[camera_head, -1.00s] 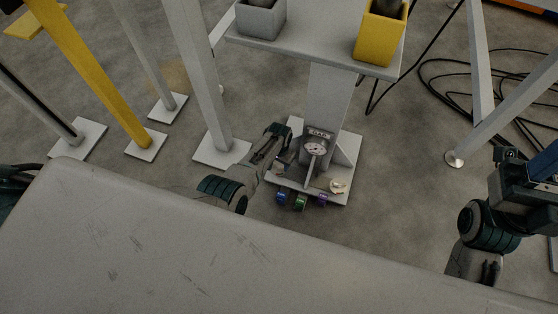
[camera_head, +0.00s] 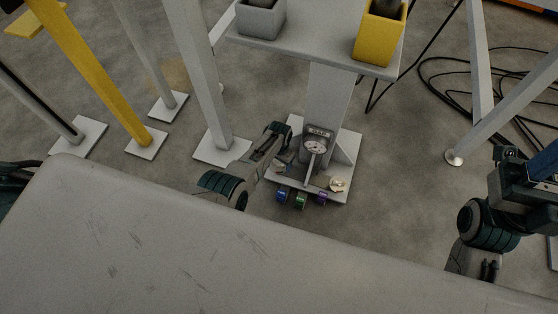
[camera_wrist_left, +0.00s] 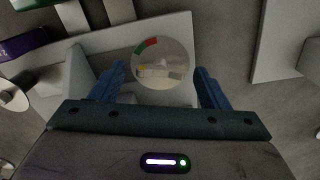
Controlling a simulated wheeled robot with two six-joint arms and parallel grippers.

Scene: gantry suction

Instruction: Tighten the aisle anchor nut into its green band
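In the left wrist view a round pale dial (camera_wrist_left: 162,62) with a red and green arc on its rim shows between my two blue fingers. Small pale and yellowish parts show in its middle; I cannot make out the nut itself. My left gripper (camera_head: 284,168) is low at the left side of the post's base plate (camera_head: 342,194). In the left wrist view its fingers (camera_wrist_left: 160,88) stand wide apart, with gaps to the dial; I cannot tell the depth between them. My right gripper (camera_head: 490,270) hangs at the right edge, small and dark, away from the post.
A gauge (camera_head: 316,148) stands on the base plate, with a small pale brass-like piece (camera_head: 337,185) nearby. Blue (camera_head: 282,195), green (camera_head: 300,201) and purple (camera_head: 321,198) pieces line its front edge. The post (camera_head: 329,100) rises behind. Cables (camera_head: 440,82) lie at right.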

